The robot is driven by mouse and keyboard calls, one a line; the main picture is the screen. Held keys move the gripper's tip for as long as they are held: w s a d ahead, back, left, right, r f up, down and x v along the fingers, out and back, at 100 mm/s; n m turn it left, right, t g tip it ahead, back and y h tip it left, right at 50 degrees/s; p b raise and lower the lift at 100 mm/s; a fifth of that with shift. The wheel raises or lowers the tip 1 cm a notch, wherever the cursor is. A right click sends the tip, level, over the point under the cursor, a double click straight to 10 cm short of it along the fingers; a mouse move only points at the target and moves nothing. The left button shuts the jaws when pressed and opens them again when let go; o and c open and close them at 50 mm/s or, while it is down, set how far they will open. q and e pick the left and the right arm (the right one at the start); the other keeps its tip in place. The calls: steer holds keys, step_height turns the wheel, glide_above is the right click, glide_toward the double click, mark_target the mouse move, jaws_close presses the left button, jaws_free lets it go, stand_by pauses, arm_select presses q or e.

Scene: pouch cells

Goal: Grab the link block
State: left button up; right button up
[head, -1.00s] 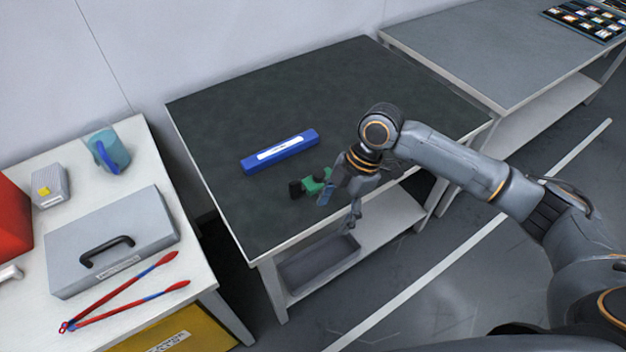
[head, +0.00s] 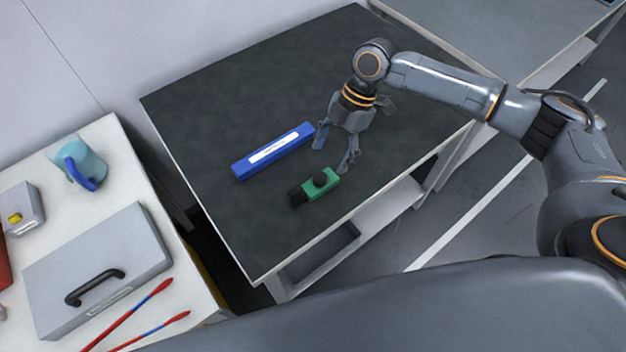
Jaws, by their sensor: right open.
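A small green block with black parts (head: 325,187), which looks like the link block, lies on the dark table top near its front edge. My right gripper (head: 333,158) is above the table, just behind the green block, with its fingers spread and pointing down. Nothing is between the fingers, and the gripper looks apart from the block. One finger appears close to the end of a long blue bar (head: 273,151) with a white label. My left gripper is out of view.
The dark table (head: 228,68) is mostly clear. On the white table at left are a grey case (head: 110,262), a teal mug (head: 85,162), a small box (head: 22,208) and red-and-blue tongs (head: 140,308). A grey bin (head: 322,252) sits on the shelf below.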

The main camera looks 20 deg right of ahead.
mark_target(319, 178)
steer(key=x, duration=0.4)
steer(key=shift+r, duration=0.1)
steer(key=shift+a+f+p, duration=0.15)
steer(key=shift+f+p, duration=0.05)
steer(key=shift+p, duration=0.1)
steer(key=p+x, duration=0.1)
steer(key=x, duration=0.3)
steer(key=shift+s+a+p, duration=0.15)
steer(key=shift+p, duration=0.2)
steer(key=shift+a+f, duration=0.1)
steer(key=shift+f, duration=0.4)
steer(key=c, duration=1.3)
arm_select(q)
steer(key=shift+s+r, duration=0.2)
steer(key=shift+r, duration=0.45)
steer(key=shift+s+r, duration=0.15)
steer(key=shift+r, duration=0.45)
